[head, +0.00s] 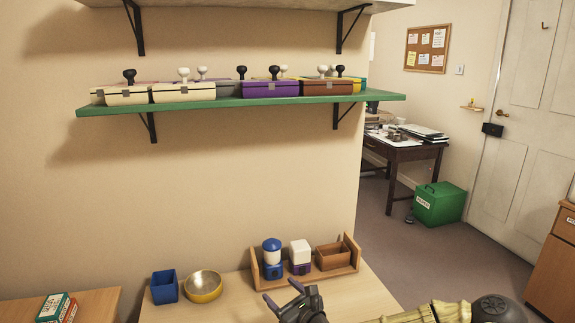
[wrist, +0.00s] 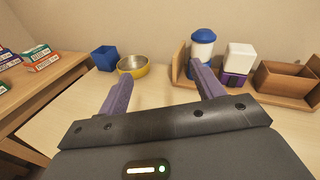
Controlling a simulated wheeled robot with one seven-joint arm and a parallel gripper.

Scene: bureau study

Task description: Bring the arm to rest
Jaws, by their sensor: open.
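My gripper (head: 287,299) is at the bottom of the head view, over the front of a light wooden table (head: 237,298). Its two purple-grey fingers stand apart with nothing between them, as the wrist view also shows (wrist: 160,90). My yellowish arm reaches in from the lower right of the head view. The fingers point towards the things at the back of the table and appear apart from them.
A blue box (head: 165,287), a yellow bowl (head: 203,286) and a wooden rack (head: 350,267) stand along the table's back. The rack holds a blue-topped jar (head: 272,252), a white-topped container (head: 300,253) and a brown box (head: 331,256). A green shelf (head: 240,103) hangs above.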

